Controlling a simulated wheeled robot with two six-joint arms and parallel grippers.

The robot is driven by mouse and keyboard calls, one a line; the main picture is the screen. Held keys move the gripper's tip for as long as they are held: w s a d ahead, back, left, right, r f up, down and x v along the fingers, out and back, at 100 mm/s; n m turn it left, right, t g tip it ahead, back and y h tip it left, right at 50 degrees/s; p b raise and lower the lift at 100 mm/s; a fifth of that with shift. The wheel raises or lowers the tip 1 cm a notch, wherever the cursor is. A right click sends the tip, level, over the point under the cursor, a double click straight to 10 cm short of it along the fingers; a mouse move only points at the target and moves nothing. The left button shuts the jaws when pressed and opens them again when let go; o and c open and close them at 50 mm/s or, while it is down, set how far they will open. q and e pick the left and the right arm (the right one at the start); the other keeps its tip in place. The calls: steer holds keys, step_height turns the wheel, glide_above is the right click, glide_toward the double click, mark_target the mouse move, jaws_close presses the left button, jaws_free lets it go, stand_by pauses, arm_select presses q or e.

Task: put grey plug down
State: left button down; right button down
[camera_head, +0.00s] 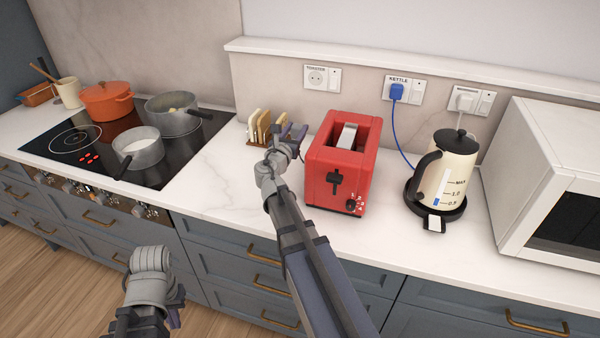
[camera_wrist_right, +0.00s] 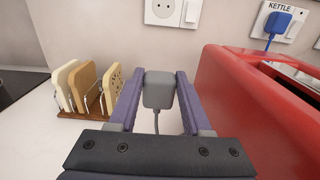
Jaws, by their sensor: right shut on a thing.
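The grey plug (camera_wrist_right: 158,92) is between the fingers of my right gripper (camera_wrist_right: 160,105), which is shut on it. Its cord hangs down from it in the right wrist view; whether the plug touches the counter I cannot tell. In the head view my right gripper (camera_head: 291,134) is over the counter (camera_head: 215,180), between the toast rack and the red toaster (camera_head: 322,165). The toaster socket (camera_head: 316,77) on the wall is empty. My left gripper (camera_head: 173,317) is low in front of the drawers, mostly hidden by its own arm, and its jaws are unclear.
A toast rack with slices (camera_head: 262,128) stands close left of my right gripper. A kettle (camera_head: 445,170), blue plug (camera_head: 396,92), white plug (camera_head: 464,101) and microwave (camera_head: 545,185) are on the right. The hob with pots (camera_head: 140,150) is left. The front counter left of the toaster is clear.

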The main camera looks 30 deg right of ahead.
steer(key=shift+f+b, duration=5)
steer(key=shift+f+b, duration=0.65)
steer(key=shift+c, duration=1.7)
jaws_free()
steer(key=shift+r, duration=0.15)
